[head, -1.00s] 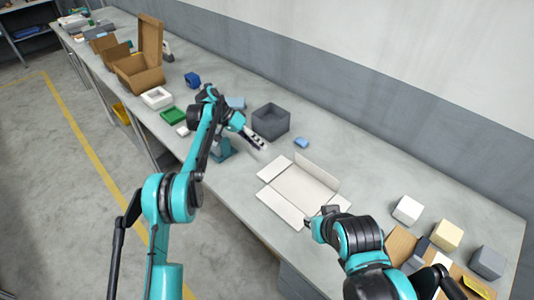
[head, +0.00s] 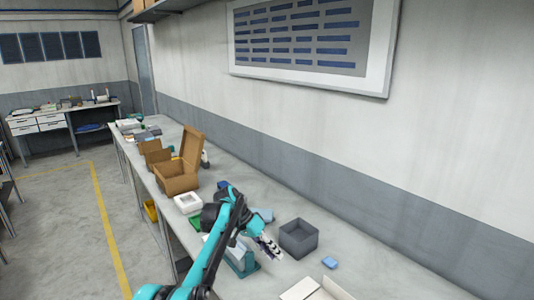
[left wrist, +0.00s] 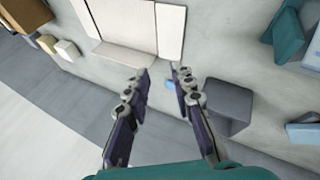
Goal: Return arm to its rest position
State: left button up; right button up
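My left gripper (head: 268,246) is over the workbench, just left of a dark grey bin (head: 298,252). In the left wrist view my left gripper (left wrist: 162,78) has its two fingers apart with nothing between them, above the bench surface. The grey bin (left wrist: 228,108) is right of the fingers there, and a small blue block (left wrist: 170,84) shows beyond the gap. My right arm and gripper are outside the head view. No film reel can be made out.
An open white box (head: 318,291) is cut off at the bottom edge; it also shows in the left wrist view (left wrist: 128,50). A small blue block (head: 329,262) lies near the bin. An open cardboard box (head: 176,182) and white tray (head: 188,204) stand farther back. The wall bounds the right side.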

pick_arm(q)
jog(key=s+a+r+n+t+y, duration=0.2)
jog(key=s+a+r, duration=0.25)
jog(key=s, duration=0.35)
jog(key=s+a+r+n+t+y, duration=0.1)
jog(key=s+a+r+n+t, duration=0.1)
jog(key=s+a+r, duration=0.35)
jog(key=s+a+f+n+t+y, duration=0.1)
jog(key=s+a+f, duration=0.2)
jog(key=s, duration=0.4)
jog(key=s+a+f+n+t+y, duration=0.1)
jog(key=s+a+f, duration=0.2)
jog(key=s, duration=0.4)
jog(key=s+a+f+n+t+y, duration=0.1)
jog(key=s+a+f, duration=0.3)
jog(key=s, duration=0.4)
jog(key=shift+f+t+y, duration=0.2)
jog(key=shift+t+y, duration=0.3)
jog(key=shift+d, duration=0.1)
